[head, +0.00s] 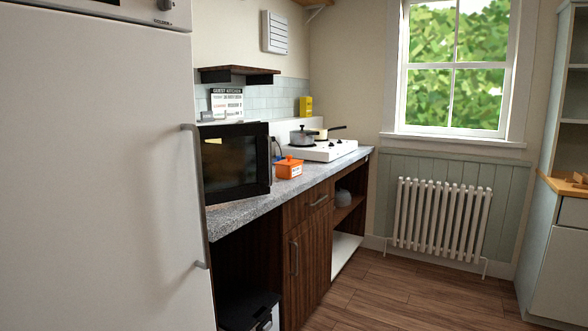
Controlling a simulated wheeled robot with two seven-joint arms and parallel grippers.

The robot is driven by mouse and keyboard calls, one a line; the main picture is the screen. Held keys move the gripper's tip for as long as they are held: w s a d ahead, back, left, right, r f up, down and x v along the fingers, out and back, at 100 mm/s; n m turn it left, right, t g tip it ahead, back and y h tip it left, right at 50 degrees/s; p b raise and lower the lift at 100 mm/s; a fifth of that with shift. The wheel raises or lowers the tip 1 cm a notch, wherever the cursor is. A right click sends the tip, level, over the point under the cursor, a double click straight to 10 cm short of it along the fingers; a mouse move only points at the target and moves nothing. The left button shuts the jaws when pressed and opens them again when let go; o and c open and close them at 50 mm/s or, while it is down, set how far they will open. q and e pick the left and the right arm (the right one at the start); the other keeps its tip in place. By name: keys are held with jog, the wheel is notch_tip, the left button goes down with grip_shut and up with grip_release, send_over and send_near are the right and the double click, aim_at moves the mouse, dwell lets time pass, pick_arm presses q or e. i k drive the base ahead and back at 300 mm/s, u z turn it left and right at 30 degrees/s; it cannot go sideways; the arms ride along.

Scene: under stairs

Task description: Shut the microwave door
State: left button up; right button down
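The microwave (235,163) stands on the grey speckled counter, partly hidden behind the large white fridge at the left. A black-framed panel with a dark window, which looks like its door (262,170), faces me, its right edge close to the counter's front edge. The microwave's body is not clearly visible behind this panel, so I cannot tell how far the door stands open. Neither of my grippers is in view.
The white fridge (100,170) with a grey handle fills the left foreground. The wooden floor (400,300) ahead is clear.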

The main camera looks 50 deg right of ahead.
aim_at(236, 159)
jog(key=z, duration=1.35)
jog(key=i, duration=1.25)
jog(key=u, duration=0.3)
